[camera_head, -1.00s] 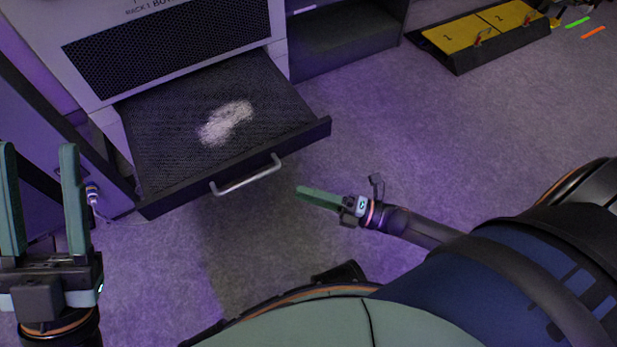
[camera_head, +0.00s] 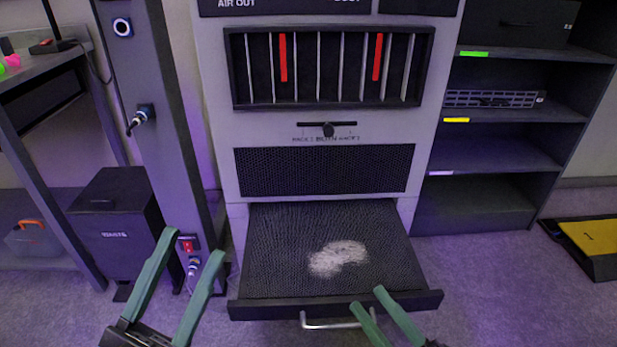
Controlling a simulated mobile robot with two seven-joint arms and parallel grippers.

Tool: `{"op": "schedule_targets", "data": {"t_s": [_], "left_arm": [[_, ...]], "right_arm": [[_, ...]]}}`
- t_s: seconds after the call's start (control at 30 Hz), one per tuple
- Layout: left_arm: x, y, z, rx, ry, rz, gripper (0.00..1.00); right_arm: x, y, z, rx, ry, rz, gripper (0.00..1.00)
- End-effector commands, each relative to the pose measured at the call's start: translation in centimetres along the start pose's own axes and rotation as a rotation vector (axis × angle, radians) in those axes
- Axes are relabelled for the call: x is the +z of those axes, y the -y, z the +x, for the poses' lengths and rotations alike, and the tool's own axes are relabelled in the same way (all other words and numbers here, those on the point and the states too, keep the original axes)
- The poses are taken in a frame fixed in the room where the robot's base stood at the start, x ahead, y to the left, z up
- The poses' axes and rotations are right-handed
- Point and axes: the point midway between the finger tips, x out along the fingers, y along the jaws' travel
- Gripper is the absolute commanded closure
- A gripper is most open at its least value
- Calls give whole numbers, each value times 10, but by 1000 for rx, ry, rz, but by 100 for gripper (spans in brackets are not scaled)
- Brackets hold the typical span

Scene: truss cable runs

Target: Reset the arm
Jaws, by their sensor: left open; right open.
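My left gripper (camera_head: 180,260) is at the lower left, its two green fingers spread wide and empty, in front of the dark post. My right gripper (camera_head: 368,299) is at the bottom, right of centre, its green fingers apart with nothing seen between them. It appears in front of the handle (camera_head: 318,324) of the pulled-out drawer; I cannot tell whether it touches it. Most of both arms is out of the picture.
The open drawer (camera_head: 275,270) holds a mesh filter with a pale dusty patch (camera_head: 338,258). The grey rack cabinet (camera_head: 222,130) stands behind it. A black waste bin (camera_head: 118,225) is at left, a shelf unit (camera_head: 500,145) at right, a yellow panel (camera_head: 592,236) on the floor.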

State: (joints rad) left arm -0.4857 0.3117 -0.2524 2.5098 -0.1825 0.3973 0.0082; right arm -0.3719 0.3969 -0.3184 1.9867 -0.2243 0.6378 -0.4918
Motion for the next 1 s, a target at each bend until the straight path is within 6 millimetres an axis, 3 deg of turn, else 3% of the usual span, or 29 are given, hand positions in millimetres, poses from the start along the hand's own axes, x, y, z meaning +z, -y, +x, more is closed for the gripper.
{"op": "schedule_targets", "data": {"t_s": [0.03,0.2,0.5,0.7,1.0], "left_arm": [[0,0,0,0,0,0,50],[0,0,0,0,0,0,50],[0,1,2,-1,6,-1,50],[18,12,17,-20,161,-33,50],[54,27,22,-53,470,-99,50]], "right_arm": [[-18,-20,10,45,-13,71,55],[-60,-73,29,144,-51,269,55],[-117,-146,39,256,-122,519,55],[-93,-147,55,226,34,560,55],[-55,-143,63,171,337,655,55]]}}
